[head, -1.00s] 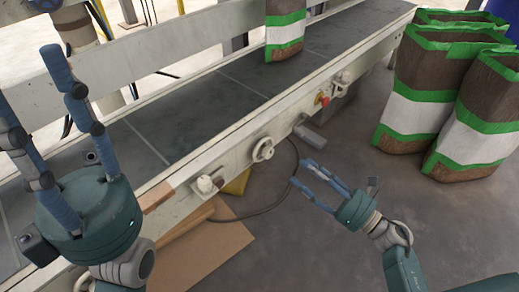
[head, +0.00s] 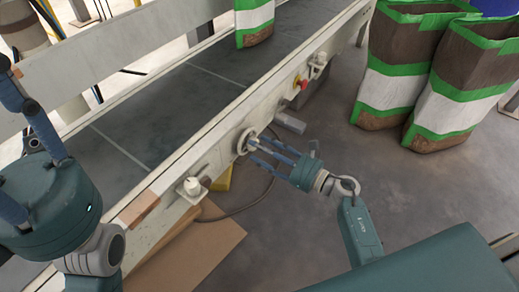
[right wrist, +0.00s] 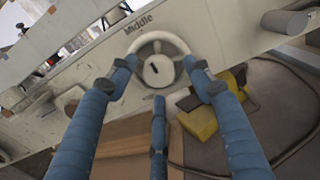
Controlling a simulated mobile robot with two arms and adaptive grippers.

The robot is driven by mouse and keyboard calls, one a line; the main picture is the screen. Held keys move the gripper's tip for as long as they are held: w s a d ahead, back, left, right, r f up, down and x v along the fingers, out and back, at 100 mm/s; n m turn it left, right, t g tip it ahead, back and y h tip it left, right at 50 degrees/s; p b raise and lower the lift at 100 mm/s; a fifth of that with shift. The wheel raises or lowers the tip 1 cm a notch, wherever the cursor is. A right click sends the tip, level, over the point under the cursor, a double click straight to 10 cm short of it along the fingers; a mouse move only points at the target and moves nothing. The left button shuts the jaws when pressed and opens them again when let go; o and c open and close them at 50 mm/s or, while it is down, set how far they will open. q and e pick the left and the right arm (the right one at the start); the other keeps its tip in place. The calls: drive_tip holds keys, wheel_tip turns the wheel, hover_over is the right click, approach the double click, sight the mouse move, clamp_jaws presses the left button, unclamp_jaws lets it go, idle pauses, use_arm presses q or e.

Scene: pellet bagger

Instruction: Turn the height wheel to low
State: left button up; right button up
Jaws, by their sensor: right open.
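The height wheel (head: 243,141) is a small pale handwheel on the near side rail of the conveyor. In the right wrist view the wheel (right wrist: 158,70) has a dark slot on its hub, and the word "Middle" is printed above it. My right gripper (head: 262,148) is open in front of the wheel. Its two outer fingers reach to the left and right of the rim, with the third finger below the hub; contact is not clear. My left gripper (head: 22,95) is open and empty at the far left, above the conveyor.
The conveyor belt (head: 150,115) carries a brown, white and green bag (head: 254,20). More such bags (head: 465,85) stand on the floor at right. A red button (head: 303,84) and another knob (head: 191,187) sit along the rail. Cardboard (head: 195,250) lies on the floor below.

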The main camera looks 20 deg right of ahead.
drive_tip(key=shift+w+a, duration=0.25)
drive_tip(key=shift+w, duration=0.05)
drive_tip(key=c, duration=1.1)
drive_tip(key=shift+c, duration=0.2)
